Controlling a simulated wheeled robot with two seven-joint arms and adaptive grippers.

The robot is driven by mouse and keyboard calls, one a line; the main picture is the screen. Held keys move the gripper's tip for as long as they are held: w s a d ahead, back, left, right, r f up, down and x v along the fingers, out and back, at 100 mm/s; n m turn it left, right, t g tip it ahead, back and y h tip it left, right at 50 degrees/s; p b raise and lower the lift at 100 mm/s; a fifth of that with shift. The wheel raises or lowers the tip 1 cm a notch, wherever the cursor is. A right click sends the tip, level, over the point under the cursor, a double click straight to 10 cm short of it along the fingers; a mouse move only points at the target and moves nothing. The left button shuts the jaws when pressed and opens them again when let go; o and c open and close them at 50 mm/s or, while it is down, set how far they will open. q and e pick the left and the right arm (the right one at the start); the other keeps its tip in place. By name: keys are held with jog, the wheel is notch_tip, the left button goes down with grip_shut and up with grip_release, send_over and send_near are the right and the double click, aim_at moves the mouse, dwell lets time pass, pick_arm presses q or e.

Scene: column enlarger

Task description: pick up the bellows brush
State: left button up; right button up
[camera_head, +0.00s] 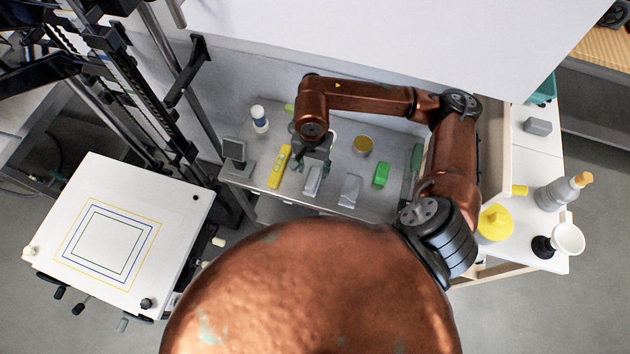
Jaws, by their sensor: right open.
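My right gripper (314,160) is open and points down over the grey metal bench (270,200). Its fingers are small and partly hidden by my copper-coloured arm. A small grey piece (313,181) lies just in front of the fingers; I cannot tell whether they touch. A second grey piece (349,190) lies to its right. I cannot tell for sure which thing is the bellows brush; my arm hides part of the bench. My left gripper is not in view.
On the bench are a yellow level-like bar (279,167), a white bottle (259,118), a dark grey block (235,152), a yellow-lidded jar (363,146) and a green block (381,174). The enlarger baseboard (165,190) is at left. A white table (553,160) stands at right.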

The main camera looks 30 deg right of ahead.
aim_at(312, 177)
notch_tip(312, 177, down, 7)
jog(key=shift+w+r+p, duration=0.1)
jog(key=shift+w+p, duration=0.05)
jog(key=shift+p, duration=0.35)
jog(key=shift+c, duration=0.4)
grip_shut()
